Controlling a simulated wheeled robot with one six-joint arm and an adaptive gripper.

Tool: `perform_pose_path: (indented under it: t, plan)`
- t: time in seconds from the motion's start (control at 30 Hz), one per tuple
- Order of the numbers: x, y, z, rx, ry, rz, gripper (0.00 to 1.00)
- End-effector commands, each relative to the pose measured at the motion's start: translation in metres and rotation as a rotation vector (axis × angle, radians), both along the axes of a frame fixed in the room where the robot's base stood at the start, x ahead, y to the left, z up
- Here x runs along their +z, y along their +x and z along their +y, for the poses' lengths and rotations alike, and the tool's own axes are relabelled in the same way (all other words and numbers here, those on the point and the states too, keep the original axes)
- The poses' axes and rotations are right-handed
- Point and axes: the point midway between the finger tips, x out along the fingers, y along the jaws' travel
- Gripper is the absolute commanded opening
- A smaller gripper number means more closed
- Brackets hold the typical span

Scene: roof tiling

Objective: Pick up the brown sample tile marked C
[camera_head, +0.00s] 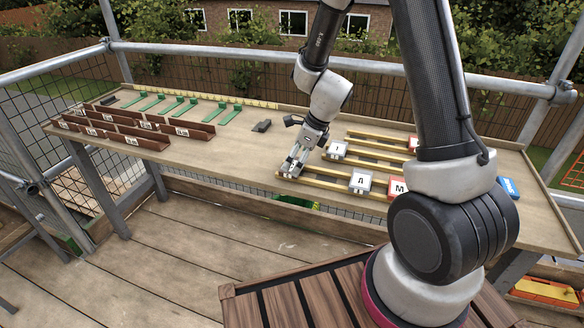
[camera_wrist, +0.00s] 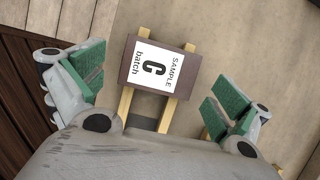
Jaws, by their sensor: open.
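The brown sample tile marked C shows in the wrist view (camera_wrist: 130,69), with a white label reading "SAMPLE C batch". It lies across two light wooden battens (camera_wrist: 172,110). My gripper (camera_wrist: 155,93) is open, with green pads on either side of the picture and the tile lying between and slightly beyond them. The pads do not appear to touch it. In the head view my gripper (camera_head: 292,168) is over the left end of the front battens and mostly hides the tile there.
Other labelled tiles lie on the battens to the right: a tile marked I (camera_head: 337,150), a grey one (camera_head: 361,182), and a red one marked M (camera_head: 398,189). A blue tile (camera_head: 509,188) lies farther right. Brown channel pieces (camera_head: 130,139) and green pieces (camera_head: 185,110) lie left.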

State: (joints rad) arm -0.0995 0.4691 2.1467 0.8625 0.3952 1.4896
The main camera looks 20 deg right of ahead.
Motion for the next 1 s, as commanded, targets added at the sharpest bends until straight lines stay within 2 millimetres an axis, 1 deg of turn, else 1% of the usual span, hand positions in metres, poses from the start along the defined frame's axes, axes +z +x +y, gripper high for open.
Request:
perform_pose_path:
  t: [0.03, 0.13, 0.33, 0.37, 0.5, 0.57, 0.6, 0.63, 0.87, 0.93, 1.0]
  plan:
    - [-0.006, 0.001, 0.002, 0.000, 0.000, 0.002, 1.00]
    - [-0.012, 0.003, 0.004, -0.001, 0.000, 0.000, 1.00]
    - [-0.013, 0.003, 0.004, 0.000, -0.001, -0.001, 1.00]
    - [-0.013, 0.003, 0.004, 0.000, -0.001, -0.001, 0.98]
    - [-0.012, 0.003, 0.004, 0.000, 0.000, 0.000, 0.73]
    - [-0.012, 0.003, 0.004, 0.000, 0.000, 0.000, 0.62]
    - [-0.012, 0.003, 0.004, 0.000, 0.000, 0.000, 0.54]
    - [-0.012, 0.003, 0.004, 0.000, 0.000, 0.000, 0.52]
    - [-0.012, 0.003, 0.004, 0.001, 0.000, -0.002, 0.52]
    - [-0.009, 0.003, 0.004, 0.001, 0.001, -0.003, 0.52]
    - [-0.001, 0.004, 0.005, 0.003, 0.001, -0.004, 0.52]
